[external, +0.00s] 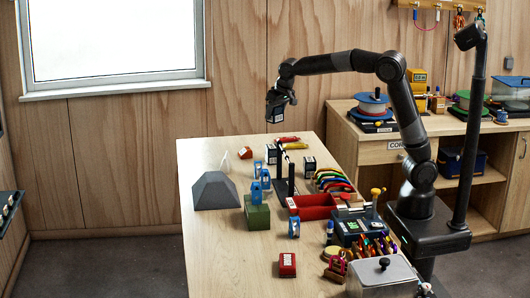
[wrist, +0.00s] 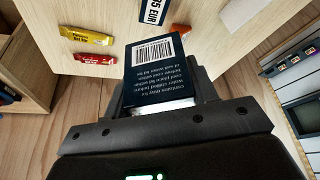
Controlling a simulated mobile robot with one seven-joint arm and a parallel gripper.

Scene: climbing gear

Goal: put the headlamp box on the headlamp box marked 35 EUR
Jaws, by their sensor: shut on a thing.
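My gripper (external: 280,95) is raised above the far end of the table and shut on a dark blue headlamp box (external: 275,110). In the wrist view, the held headlamp box (wrist: 158,75) shows a barcode and white print between the jaws. Beyond it, at the top edge, is another dark box with a white label reading 35 EUR (wrist: 155,12), partly cut off. This seems to be the dark box (external: 271,154) standing on the table below my gripper. The held box is apart from it, higher up.
Yellow and red bars (wrist: 88,36) lie beside the marked box. Another dark box (external: 308,167), a black stand (external: 287,185) and an orange box (external: 246,152) are nearby. A grey faceted block (external: 215,192) is at left. Bare table (external: 215,250) lies at front left.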

